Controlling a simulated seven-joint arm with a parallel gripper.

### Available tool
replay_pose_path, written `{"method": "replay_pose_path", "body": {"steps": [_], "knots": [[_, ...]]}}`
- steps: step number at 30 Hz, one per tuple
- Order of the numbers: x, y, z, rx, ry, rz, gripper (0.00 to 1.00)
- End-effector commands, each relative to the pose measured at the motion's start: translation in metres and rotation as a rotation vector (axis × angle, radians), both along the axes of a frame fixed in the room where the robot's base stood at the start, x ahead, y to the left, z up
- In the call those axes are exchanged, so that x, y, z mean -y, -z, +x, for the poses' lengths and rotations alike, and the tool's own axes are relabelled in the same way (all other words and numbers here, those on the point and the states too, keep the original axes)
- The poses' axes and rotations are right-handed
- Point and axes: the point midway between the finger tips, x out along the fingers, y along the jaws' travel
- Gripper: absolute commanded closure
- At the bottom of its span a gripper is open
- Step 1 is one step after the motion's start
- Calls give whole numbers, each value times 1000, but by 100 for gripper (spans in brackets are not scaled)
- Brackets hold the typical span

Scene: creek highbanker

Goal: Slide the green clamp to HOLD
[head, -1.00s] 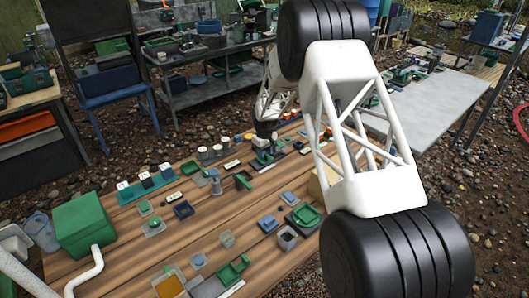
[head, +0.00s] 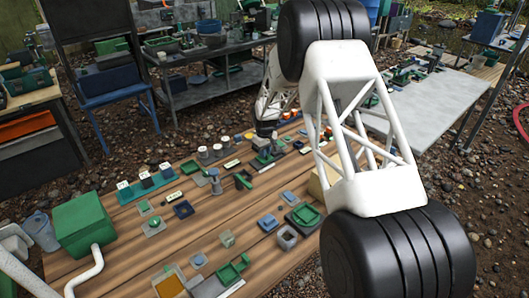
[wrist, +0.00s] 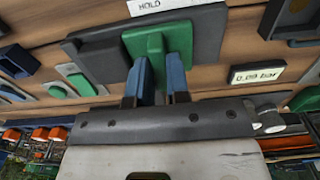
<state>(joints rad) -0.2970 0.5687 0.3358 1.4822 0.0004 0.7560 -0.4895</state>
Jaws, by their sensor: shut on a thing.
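The green clamp (wrist: 150,42) sits across a dark grey block (wrist: 205,33) in the wrist view. My gripper (wrist: 158,66) has its two blue fingers on either side of the clamp's upright green part, shut on it. A white label reading HOLD (wrist: 157,5) lies just beyond the clamp, roughly in line with it. In the head view my gripper (head: 265,138) is low at the far side of the wooden table, and the clamp is too small and partly covered to make out clearly there.
A white display reading 0.09 bar (wrist: 257,73) lies right of my gripper. A green round knob (wrist: 57,91) and a green piece (wrist: 82,84) are to its left. The wooden table (head: 215,235) holds many small fixtures, with a green box (head: 83,225) at its left end.

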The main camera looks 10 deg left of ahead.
Motion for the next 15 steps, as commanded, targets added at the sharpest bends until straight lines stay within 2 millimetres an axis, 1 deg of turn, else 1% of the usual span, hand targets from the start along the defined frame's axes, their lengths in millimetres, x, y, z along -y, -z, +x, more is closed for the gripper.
{"method": "replay_pose_path", "body": {"steps": [5,11,15], "knots": [[4,0,3,3,2,0,93],[4,0,3,3,2,0,92],[6,0,5,3,2,0,89]]}}
